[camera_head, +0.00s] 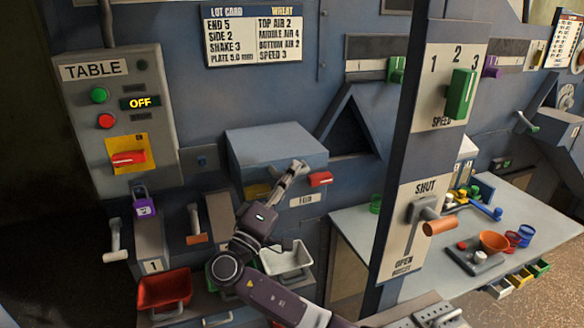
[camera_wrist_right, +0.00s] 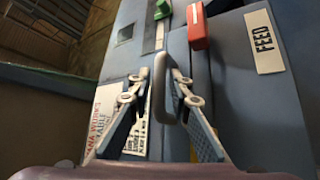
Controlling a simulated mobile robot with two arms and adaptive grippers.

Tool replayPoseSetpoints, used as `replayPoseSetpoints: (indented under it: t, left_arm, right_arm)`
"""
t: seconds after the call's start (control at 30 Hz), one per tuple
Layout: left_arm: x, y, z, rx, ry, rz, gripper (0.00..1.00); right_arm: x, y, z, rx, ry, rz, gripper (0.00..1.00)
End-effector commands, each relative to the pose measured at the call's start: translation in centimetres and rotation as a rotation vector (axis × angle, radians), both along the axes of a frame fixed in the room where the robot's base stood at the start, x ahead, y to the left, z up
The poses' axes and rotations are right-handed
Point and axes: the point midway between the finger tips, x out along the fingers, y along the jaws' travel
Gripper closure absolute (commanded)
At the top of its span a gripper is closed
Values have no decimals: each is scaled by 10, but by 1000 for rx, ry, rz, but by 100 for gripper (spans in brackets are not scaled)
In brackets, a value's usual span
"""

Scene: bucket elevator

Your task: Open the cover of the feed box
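The feed box (camera_head: 255,165) is a blue-grey box on the machine's wall, with its flat top cover (camera_head: 275,138) lying level and shut. Its FEED label (camera_head: 305,200) and a red handle (camera_head: 320,179) are on the front side; both the label (camera_wrist_right: 263,40) and the red handle (camera_wrist_right: 197,27) show in the right wrist view. My right gripper (camera_head: 297,168) is at the front edge of the box. In the wrist view its fingers (camera_wrist_right: 161,75) stand close on both sides of a grey rounded handle (camera_wrist_right: 159,98); whether they grip it is unclear. My left gripper is out of view.
A post with a speed lever (camera_head: 460,92) and a shut/open lever (camera_head: 436,226) stands to the right. A red bin (camera_head: 164,290) and a white bin (camera_head: 287,258) are below the box. The TABLE control panel (camera_head: 115,90) is at left.

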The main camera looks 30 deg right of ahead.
Motion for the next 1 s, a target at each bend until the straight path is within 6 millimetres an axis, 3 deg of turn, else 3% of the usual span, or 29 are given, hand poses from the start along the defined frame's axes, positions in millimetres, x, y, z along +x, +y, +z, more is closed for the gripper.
replayPoseSetpoints:
  t: [0.37,0.53,1.0]
  left_arm:
    - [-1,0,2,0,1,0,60]
    - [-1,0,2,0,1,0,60]
    - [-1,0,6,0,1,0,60]
  right_arm:
    - [3,-6,2,1,1,0,83]
    - [3,-6,2,1,1,0,100]
    - [3,-6,5,4,11,1,100]
